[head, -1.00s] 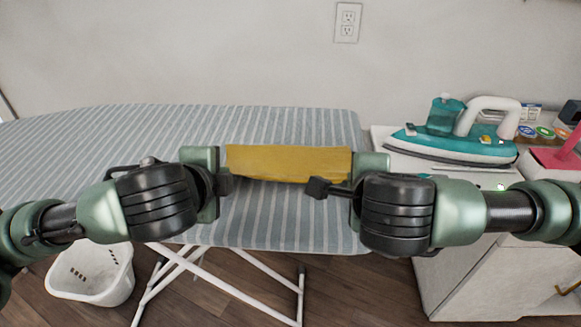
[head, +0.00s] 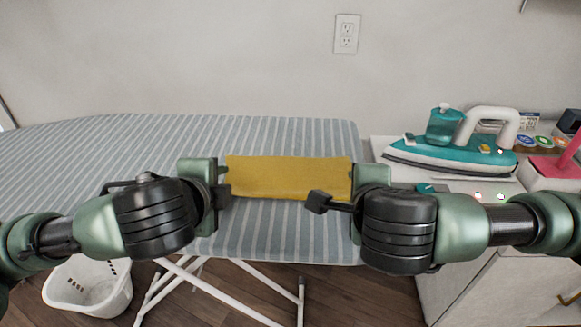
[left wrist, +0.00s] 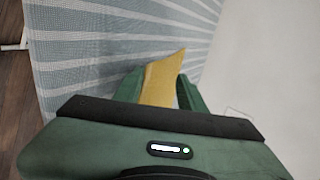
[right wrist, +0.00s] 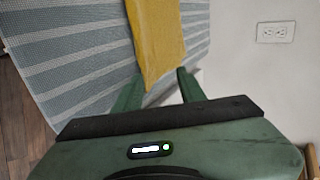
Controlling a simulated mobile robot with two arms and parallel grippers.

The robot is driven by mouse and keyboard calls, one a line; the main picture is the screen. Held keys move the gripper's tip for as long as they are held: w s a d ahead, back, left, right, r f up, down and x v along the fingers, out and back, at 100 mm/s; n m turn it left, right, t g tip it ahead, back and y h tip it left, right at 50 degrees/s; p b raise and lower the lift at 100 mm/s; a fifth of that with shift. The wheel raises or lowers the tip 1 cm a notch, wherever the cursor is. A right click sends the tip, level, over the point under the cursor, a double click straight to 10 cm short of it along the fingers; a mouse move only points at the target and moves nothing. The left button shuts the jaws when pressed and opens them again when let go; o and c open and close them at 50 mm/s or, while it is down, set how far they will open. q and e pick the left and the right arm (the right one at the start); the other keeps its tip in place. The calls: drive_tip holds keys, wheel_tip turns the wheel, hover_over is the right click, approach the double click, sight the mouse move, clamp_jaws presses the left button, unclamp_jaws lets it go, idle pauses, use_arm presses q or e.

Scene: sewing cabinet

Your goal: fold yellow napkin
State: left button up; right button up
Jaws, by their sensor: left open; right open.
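The yellow napkin (head: 288,178) lies as a long narrow strip across the striped ironing board. It also shows in the left wrist view (left wrist: 160,80) and the right wrist view (right wrist: 157,35). My left gripper (head: 222,182) is at the napkin's left end, and in its wrist view the napkin's end sits between the open fingers (left wrist: 160,90). My right gripper (head: 340,195) is at the right end, and in its wrist view the napkin's end reaches between the open fingers (right wrist: 157,88). The grippers hide the napkin's short ends in the head view.
The ironing board (head: 290,135) has free room behind and left of the napkin. A teal iron (head: 455,152) stands on a white cabinet (head: 470,255) at the right. A white basket (head: 90,287) is on the floor at the left.

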use_arm(q)
wheel_tip(320, 180, up, 8)
drive_tip(key=s, duration=0.2)
drive_tip(key=shift+r, duration=0.25)
use_arm(e)
wheel_tip(320, 180, up, 8)
drive_tip(key=s, duration=0.2)
drive_tip(key=shift+r, duration=0.25)
